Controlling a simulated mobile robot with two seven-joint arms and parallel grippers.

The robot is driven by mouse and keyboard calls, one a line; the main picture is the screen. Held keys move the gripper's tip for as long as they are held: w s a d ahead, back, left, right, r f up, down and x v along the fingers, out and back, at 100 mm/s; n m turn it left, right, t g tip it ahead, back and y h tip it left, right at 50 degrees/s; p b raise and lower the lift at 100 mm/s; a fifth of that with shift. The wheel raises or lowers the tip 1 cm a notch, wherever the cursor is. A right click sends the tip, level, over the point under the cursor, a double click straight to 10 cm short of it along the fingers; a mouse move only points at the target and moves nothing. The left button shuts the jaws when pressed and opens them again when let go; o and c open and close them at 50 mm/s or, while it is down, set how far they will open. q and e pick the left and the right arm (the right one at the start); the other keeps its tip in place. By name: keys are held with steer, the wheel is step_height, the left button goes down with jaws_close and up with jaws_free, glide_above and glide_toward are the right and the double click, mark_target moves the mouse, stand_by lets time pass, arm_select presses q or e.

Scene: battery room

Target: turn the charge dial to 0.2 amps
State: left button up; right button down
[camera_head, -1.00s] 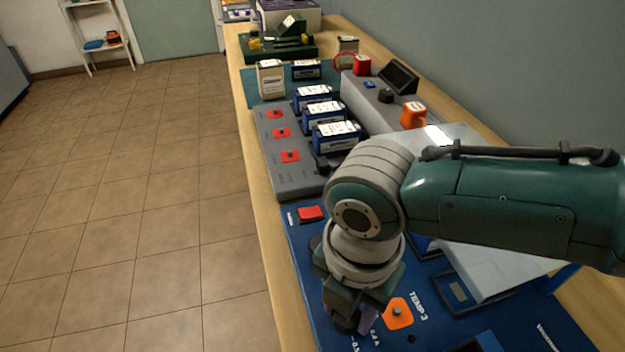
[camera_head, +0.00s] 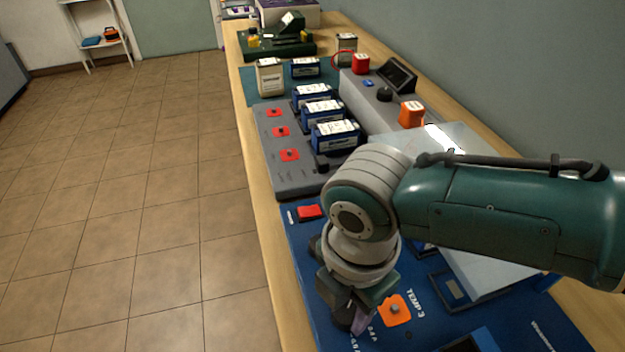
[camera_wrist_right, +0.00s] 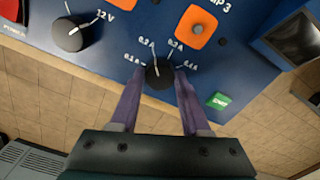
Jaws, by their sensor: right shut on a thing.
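The charge dial (camera_wrist_right: 158,75) is a small black knob on the blue panel, with white amp labels fanned above it in the right wrist view. Its pale pointer mark is small, and I cannot tell exactly which label it meets. My right gripper (camera_wrist_right: 158,82) has its two purple fingers on either side of the dial, shut on it. In the head view my right gripper (camera_head: 352,318) points down at the near left part of the blue panel (camera_head: 425,325), and hides the dial. My left gripper is not in view.
A second black dial (camera_wrist_right: 72,33) marked 12 V sits left of the charge dial. An orange TEMP 3 plate (camera_wrist_right: 197,27) and a green button (camera_wrist_right: 219,100) are close by. A grey charger (camera_head: 290,180) with several blue batteries stands beyond the panel.

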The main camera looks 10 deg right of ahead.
mark_target(346, 310)
steer(key=shift+c, duration=1.8)
jaws_free()
step_height(346, 310, up, 10)
steer(key=p, duration=0.2)
